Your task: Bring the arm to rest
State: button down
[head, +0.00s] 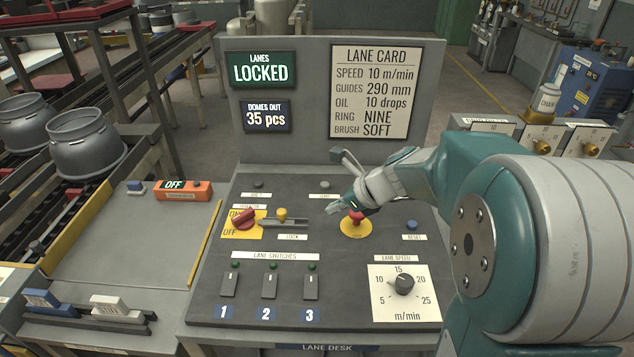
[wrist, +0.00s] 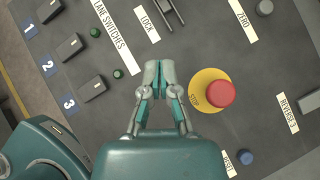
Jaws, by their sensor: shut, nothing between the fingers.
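My arm reaches in from the right in the head view, over a dark control panel (head: 330,283). My gripper (head: 333,208) is above the panel, beside the red stop button on its yellow disc (head: 356,229), and partly covers that button. In the wrist view my gripper (wrist: 159,66) has its fingertips together with nothing between them. There the red stop button (wrist: 221,92) lies to the right of the fingers, clear of them in the picture. The exact height of the fingers above the panel is hard to tell.
A display board (head: 310,120) stands behind the panel, with a LOCKED sign (head: 262,68) and a lane card (head: 376,90). A red knob (head: 246,218), lane switches (head: 270,286) and a speed dial (head: 403,284) stand up from the panel. Metal pots (head: 86,142) sit at left.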

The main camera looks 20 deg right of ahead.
jog(key=shift+a, duration=0.1)
jog(key=s+a+r+n+h, duration=0.2)
jog(key=s+r+n+h, duration=0.1)
jog(key=s+n, duration=0.8)
jog(key=s+a+r+n+h, duration=0.2)
jog(key=s+n+h, duration=0.1)
jog(key=s+n, duration=0.8)
jog(key=n, duration=0.5)
jog(key=shift+s+r+g, duration=0.2)
jog(key=shift+r+g, duration=0.1)
jog(key=shift+r, duration=0.1)
jog(key=shift+a, duration=0.1)
